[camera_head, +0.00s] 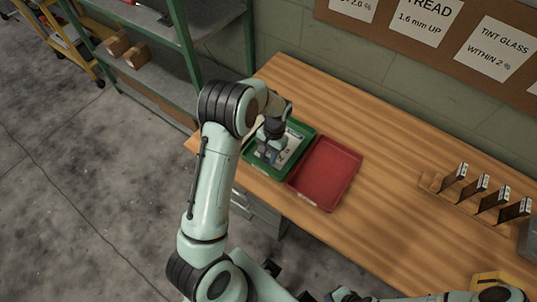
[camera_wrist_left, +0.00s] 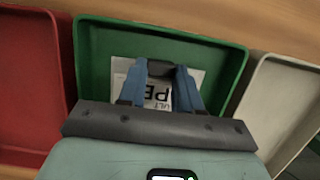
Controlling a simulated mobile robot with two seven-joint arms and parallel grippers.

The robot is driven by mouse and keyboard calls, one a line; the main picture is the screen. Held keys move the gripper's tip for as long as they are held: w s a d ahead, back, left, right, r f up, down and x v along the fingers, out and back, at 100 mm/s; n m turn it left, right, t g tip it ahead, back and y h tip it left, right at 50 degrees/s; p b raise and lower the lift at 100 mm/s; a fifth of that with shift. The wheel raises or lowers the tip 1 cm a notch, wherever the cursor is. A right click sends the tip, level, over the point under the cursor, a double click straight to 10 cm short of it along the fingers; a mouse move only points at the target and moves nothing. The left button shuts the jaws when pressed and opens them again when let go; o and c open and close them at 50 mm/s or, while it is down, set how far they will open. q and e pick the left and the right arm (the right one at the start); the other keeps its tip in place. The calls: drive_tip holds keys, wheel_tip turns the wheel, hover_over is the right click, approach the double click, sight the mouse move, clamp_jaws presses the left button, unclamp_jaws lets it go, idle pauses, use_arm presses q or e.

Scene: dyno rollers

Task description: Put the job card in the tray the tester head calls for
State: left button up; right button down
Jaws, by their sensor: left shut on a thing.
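A white job card (camera_head: 293,141) with dark print is at the green tray (camera_head: 311,133) on the bench. My left gripper (camera_head: 267,151) is over this tray, pointing down and shut on the card. In the left wrist view, the card (camera_wrist_left: 198,76) shows behind and between the blue fingers (camera_wrist_left: 160,75), inside the outline of the green tray (camera_wrist_left: 235,62). I cannot tell whether the card touches the tray floor. A red tray (camera_head: 328,170) lies right beside the green one. A pale tray (camera_wrist_left: 275,105) shows in the wrist view. My right gripper and any tester head reading are not clearly visible.
A wooden rack (camera_head: 470,205) with several upright dark pieces stands at the bench's right. A yellow object (camera_head: 495,280) is at the lower right. Notices (camera_head: 424,20) hang on the wall board. Green shelving (camera_head: 180,45) stands at the left.

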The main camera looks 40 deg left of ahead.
use_arm(q)
drive_tip(key=shift+f, duration=0.25)
use_arm(e)
drive_tip(key=shift+f, duration=0.1)
use_arm(q)
drive_tip(key=o, duration=0.9)
use_arm(e)
drive_tip(key=shift+s, duration=0.1)
use_arm(q)
drive_tip(key=shift+w+r, duration=0.1)
drive_tip(key=shift+r, duration=0.3)
drive_tip(key=p+v, duration=0.1)
drive_tip(key=v, duration=1)
drive_tip(key=shift+r, duration=0.25)
use_arm(e)
drive_tip(key=shift+w+r, duration=0.6)
drive_tip(key=shift+r, duration=0.2)
